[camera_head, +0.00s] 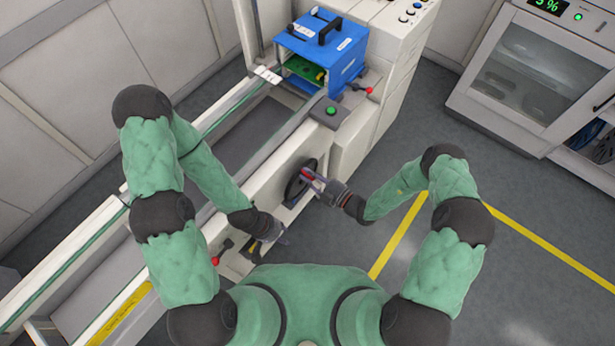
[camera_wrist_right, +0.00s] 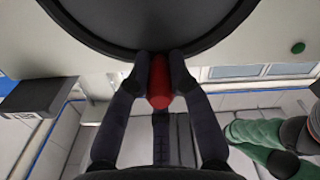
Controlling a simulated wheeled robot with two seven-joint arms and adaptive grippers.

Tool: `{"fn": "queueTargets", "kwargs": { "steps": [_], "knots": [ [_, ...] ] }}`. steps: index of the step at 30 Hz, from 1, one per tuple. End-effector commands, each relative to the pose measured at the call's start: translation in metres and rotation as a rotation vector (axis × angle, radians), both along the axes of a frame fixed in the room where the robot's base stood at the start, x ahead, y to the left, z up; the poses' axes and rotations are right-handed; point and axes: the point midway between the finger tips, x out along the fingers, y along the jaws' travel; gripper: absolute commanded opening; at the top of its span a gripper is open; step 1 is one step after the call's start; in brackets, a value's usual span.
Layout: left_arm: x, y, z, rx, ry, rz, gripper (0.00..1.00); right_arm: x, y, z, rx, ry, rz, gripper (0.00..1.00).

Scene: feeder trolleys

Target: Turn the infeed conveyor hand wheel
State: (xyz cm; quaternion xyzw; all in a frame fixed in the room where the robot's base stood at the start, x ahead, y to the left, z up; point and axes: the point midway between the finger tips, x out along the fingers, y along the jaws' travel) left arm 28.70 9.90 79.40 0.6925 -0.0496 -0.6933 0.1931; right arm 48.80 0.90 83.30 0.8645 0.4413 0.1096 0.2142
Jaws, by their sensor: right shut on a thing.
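The black hand wheel (camera_head: 299,184) is on the side panel of the infeed conveyor (camera_head: 262,180). In the right wrist view the wheel's dark round face (camera_wrist_right: 160,20) fills the top. Its red handle (camera_wrist_right: 159,82) sits between the fingers of my right gripper (camera_wrist_right: 159,72), which is shut on it. In the head view my right gripper (camera_head: 313,180) is at the wheel's right side, with a bit of red showing. My left gripper (camera_head: 276,238) is lower, in front of the conveyor panel and apart from the wheel; its finger state is unclear.
A blue box (camera_head: 322,45) with a black handle sits at the conveyor's far end. A red-knobbed lever (camera_head: 215,260) is near my left gripper. A green button (camera_head: 331,111) is above the wheel. A white cabinet (camera_head: 535,75) stands at the right; grey floor with yellow lines lies between.

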Motion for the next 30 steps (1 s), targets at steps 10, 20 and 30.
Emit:
{"fn": "queueTargets", "kwargs": {
  "steps": [10, 20, 30],
  "knots": [
    [0.0001, 0.0000, -0.0001, 0.000, 0.000, 0.000, 0.40, 0.0050, -0.0037, 0.0011, -0.003, -0.007, -0.007, 0.00],
    [0.0001, 0.0000, -0.0001, 0.000, 0.000, 0.000, 0.40, 0.0040, -0.0031, 0.0007, -0.002, -0.005, -0.006, 0.45],
    [0.0002, 0.0000, -0.0002, 0.000, 0.000, 0.000, 0.40, 0.0008, -0.0049, -0.0002, -0.001, -0.001, -0.004, 0.45]
  ]
}}
